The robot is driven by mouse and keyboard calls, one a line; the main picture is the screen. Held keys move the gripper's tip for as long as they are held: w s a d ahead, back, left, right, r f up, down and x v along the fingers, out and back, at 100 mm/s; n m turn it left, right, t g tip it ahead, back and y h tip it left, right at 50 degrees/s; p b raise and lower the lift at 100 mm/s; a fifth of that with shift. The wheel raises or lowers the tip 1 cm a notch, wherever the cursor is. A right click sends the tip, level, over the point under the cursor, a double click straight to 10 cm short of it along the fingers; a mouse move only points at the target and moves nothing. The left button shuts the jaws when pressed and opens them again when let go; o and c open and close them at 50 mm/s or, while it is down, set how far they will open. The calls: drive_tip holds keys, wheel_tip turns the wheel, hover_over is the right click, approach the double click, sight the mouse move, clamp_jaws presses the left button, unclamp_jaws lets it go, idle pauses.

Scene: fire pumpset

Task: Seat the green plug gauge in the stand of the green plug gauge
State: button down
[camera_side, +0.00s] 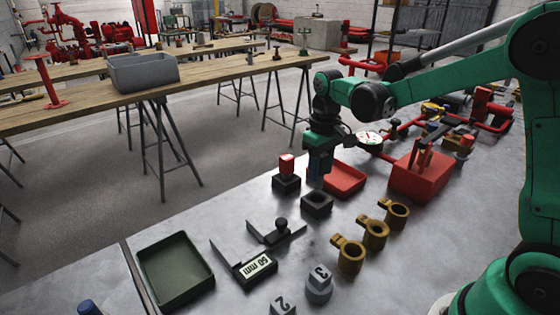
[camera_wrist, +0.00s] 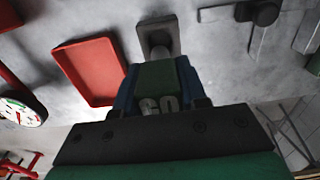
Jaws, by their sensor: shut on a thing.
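The green plug gauge (camera_wrist: 158,82) is between the blue fingers of my gripper (camera_wrist: 157,92) in the wrist view, with pale lettering on its face. My gripper (camera_side: 319,172) is shut on it and points down in the side view, where the fingers mostly hide the gauge. A dark square stand with an opening in its top (camera_side: 317,207) sits on the metal bench just below my gripper. It also shows in the wrist view (camera_wrist: 173,32), just beyond the gauge's end. The gauge's lower end and its exact gap to the stand are unclear.
A red-topped gauge (camera_side: 287,164) stands in a similar dark block to the left. A red tray (camera_side: 345,181) lies close behind my gripper. Brass fittings (camera_side: 373,233), a dark measuring tool (camera_side: 276,234) and a green tray (camera_side: 176,270) lie in front.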

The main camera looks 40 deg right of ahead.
sight(319, 188)
drive_tip(key=shift+f, duration=2.6)
drive_tip(key=shift+f, duration=0.2)
drive_tip(key=shift+c, duration=2.4)
unclamp_jaws()
drive_tip(key=shift+r, duration=0.1)
